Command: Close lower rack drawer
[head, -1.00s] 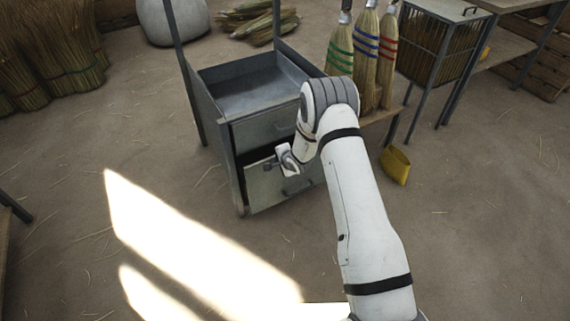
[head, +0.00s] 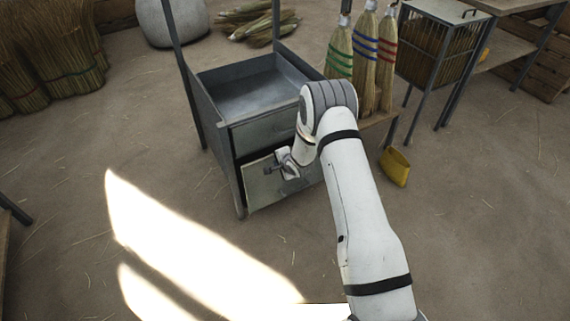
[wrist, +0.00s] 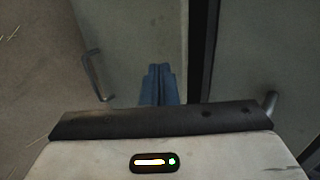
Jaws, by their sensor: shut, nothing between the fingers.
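The lower rack drawer (head: 262,191) is in the grey metal rack and stands out a little, with a dark gap above its front. Its front panel (wrist: 130,28) also fills the middle of the wrist view, with its bar handle (wrist: 95,76) at the left. My gripper (head: 269,170) is in front of this panel, near its upper part. In the wrist view its fingers (wrist: 159,70) are together and empty, pointing at the panel beside the handle. They are at or very close to the panel; I cannot tell if they touch. My wrist hides part of the drawer's right side.
The upper drawer (head: 262,130) sits above, under an open tray top (head: 250,88). Upright brooms (head: 364,50) stand right of the rack. A yellow dustpan (head: 396,166) lies on the floor at right.

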